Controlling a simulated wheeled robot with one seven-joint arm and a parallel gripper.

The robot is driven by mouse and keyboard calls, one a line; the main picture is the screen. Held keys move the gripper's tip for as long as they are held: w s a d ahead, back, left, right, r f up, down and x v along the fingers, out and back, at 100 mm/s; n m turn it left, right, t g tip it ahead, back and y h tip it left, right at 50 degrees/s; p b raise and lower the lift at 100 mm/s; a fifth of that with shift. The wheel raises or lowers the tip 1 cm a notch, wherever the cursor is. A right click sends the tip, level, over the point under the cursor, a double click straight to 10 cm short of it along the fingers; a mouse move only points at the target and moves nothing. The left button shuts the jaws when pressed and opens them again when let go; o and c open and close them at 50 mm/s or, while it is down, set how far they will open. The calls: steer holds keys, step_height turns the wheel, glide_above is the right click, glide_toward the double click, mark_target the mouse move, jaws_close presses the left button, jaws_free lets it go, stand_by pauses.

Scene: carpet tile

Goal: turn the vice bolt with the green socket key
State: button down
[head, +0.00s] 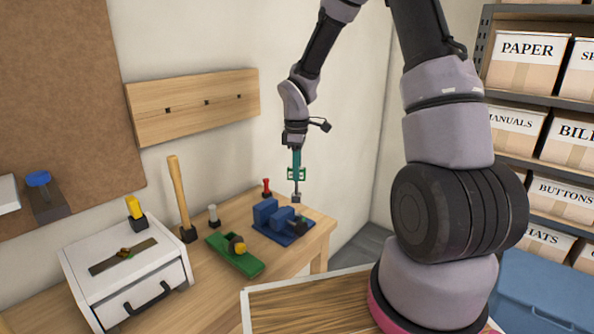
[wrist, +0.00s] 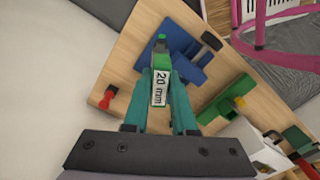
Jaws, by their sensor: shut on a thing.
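My gripper (head: 297,168) points down above the right end of the workbench, shut on the green socket key. The key's dark shaft and socket (head: 296,194) hang below the fingers. In the wrist view the key shows a white "20 mm" label (wrist: 160,88) and a green part (wrist: 162,62) between the teal fingers. The blue vice (head: 267,212) sits on a blue base below; it also shows in the wrist view (wrist: 183,48). Its dark bolt end (head: 298,226) is at the right front. The socket appears above the vice, apart from the bolt; the exact gap is unclear.
A grey post (head: 213,214), a tall wooden handle (head: 179,195) and a white drawer box (head: 125,262) stand further left.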

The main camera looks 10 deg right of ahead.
mark_target(297, 194)
stand_by(0.3)
steer(key=shift+f, duration=2.95)
steer(key=shift+m, duration=0.4)
steer(key=m, duration=0.3)
steer(key=shift+s+m, duration=0.1)
steer(key=shift+m, duration=0.3)
steer(key=m, duration=1)
steer(key=shift+a, duration=0.1)
steer(key=m, duration=0.4)
